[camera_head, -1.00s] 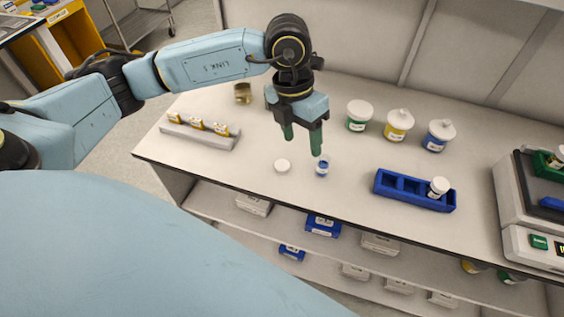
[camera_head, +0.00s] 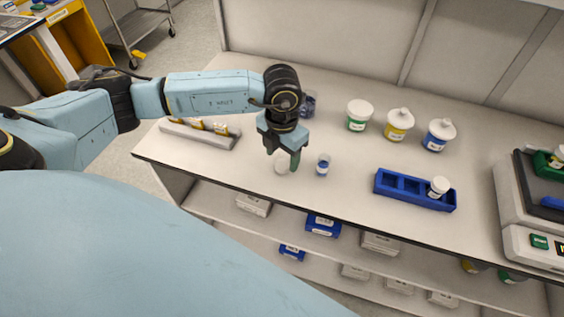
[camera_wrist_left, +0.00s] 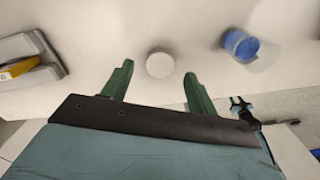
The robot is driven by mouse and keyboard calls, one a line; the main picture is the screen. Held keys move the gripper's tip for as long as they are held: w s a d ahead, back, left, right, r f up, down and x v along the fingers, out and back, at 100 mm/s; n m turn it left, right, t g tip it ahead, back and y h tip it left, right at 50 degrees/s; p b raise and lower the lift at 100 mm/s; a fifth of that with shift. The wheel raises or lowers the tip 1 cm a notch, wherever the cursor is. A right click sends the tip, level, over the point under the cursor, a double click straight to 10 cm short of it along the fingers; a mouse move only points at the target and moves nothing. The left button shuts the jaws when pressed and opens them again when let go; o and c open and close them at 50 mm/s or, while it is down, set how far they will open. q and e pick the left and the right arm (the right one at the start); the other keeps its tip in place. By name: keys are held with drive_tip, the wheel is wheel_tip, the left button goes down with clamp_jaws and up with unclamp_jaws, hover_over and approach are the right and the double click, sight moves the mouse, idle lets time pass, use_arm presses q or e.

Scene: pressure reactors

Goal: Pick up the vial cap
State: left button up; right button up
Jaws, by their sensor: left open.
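The white round vial cap (camera_head: 282,168) lies flat on the bench near its front edge, partly hidden by my left gripper in the head view. My left gripper (camera_head: 282,160) points down just above it, its green fingers open and empty. In the left wrist view the cap (camera_wrist_left: 160,64) lies between and beyond the two fingertips (camera_wrist_left: 158,80), not touched by either. A small vial with a blue band (camera_head: 322,165) stands just right of the cap; it also shows blurred in the left wrist view (camera_wrist_left: 240,45). My right gripper is not in view.
A blue rack (camera_head: 414,194) holding a white-capped vial stands to the right. Three lidded jars (camera_head: 398,125) stand behind. A grey rack (camera_head: 198,137) with yellow-labelled vials is at the left. The bench's front edge (camera_head: 250,195) is close.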

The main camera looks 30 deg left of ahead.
sight(282, 166)
use_arm(q)
wheel_tip(282, 166, down, 2)
drive_tip(key=shift+f, duration=0.15)
drive_tip(key=c, duration=1)
drive_tip(key=shift+c, duration=0.2)
